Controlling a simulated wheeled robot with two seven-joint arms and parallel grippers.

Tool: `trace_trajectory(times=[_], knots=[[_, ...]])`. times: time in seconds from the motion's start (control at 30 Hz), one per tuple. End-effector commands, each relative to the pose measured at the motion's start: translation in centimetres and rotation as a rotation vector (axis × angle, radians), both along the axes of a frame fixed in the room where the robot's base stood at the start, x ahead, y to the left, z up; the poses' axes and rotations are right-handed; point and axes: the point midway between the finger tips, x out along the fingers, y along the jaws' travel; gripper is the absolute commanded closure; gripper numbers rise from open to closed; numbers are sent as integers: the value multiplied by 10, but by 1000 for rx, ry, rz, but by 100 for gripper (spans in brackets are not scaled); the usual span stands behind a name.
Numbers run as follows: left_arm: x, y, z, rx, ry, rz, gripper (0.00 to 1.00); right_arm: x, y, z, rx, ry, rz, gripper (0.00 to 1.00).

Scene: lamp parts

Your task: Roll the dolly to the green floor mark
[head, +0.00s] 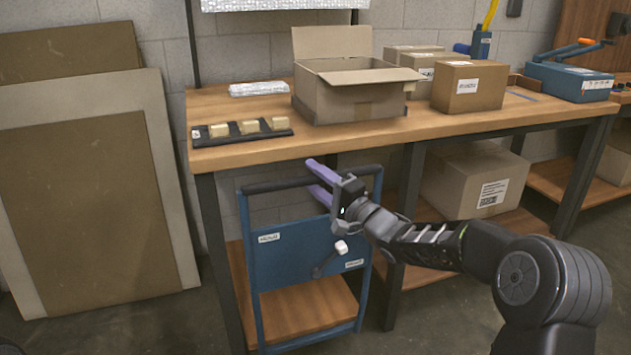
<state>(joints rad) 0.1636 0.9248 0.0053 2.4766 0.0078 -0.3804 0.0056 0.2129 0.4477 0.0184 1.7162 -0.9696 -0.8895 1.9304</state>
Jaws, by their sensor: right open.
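The dolly (280,250) is a blue upright panel and frame with a wooden deck (315,306) low down and a dark push bar (272,186) across the top. It stands on the floor in front of the workbench. My right gripper (312,177) is open, its purple fingers one above and one below the line of the push bar. I cannot tell whether they touch the bar. My right forearm and wrist cover the dolly's right side. The green floor mark is not in view. My left gripper is not in view.
The wooden workbench (440,127) carries an open carton (355,92), closed boxes (468,87) and a black tray (241,131) with yellowish blocks. A large carton (473,180) sits on its lower shelf. Flat panels (95,200) lean on the wall at left. Some floor (130,328) shows clear at lower left.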

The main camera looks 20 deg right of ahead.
Motion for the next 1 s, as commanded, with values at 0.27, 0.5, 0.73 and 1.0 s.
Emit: trace_trajectory(times=[0.27,0.5,0.73,1.0], knots=[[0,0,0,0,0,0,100,0,0,0,0,0,0,63],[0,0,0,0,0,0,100,0,0,0,0,0,-1,83],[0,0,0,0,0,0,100,0,0,0,0,1,-1,100],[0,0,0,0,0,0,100,0,0,0,0,1,-1,100]])
